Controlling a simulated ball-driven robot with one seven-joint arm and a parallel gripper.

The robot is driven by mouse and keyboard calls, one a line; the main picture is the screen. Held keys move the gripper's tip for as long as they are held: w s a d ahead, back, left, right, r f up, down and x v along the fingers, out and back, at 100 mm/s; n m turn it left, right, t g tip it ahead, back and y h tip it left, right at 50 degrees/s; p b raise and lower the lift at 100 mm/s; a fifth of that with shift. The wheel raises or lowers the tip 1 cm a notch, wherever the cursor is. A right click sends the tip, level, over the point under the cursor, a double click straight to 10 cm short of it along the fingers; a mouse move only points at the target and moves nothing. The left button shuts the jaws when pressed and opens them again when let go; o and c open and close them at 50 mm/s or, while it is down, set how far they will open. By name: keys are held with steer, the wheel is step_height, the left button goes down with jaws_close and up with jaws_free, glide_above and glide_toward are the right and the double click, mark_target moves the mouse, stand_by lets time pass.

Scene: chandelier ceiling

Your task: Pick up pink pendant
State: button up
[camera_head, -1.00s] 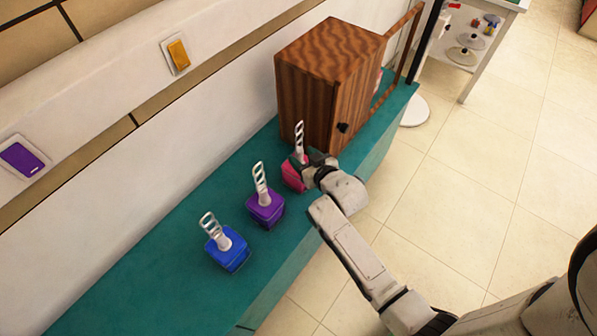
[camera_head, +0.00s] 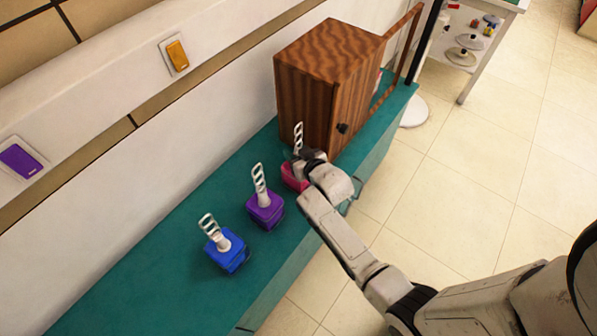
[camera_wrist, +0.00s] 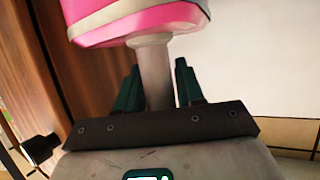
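The pink pendant (camera_head: 291,178) stands on the teal counter in the head view, right of the purple and blue ones and in front of the wooden cabinet. Its pale ladder-like top (camera_head: 298,136) rises beside my gripper (camera_head: 302,161), which partly hides the body and stem. In the wrist view, the pink body (camera_wrist: 135,22) is at the top and the pale stem (camera_wrist: 154,75) runs down between my fingers. My gripper (camera_wrist: 157,68) is open around the stem, with narrow gaps on both sides.
The purple pendant (camera_head: 264,208) and blue pendant (camera_head: 226,251) stand on the teal counter (camera_head: 170,265). The wooden cabinet (camera_head: 307,90) stands close behind the pink pendant, its door open. Orange (camera_head: 178,54) and purple (camera_head: 22,161) wall switches are at left.

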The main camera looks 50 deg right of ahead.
jaws_close()
steer(key=shift+r, duration=0.1)
stand_by(0.9)
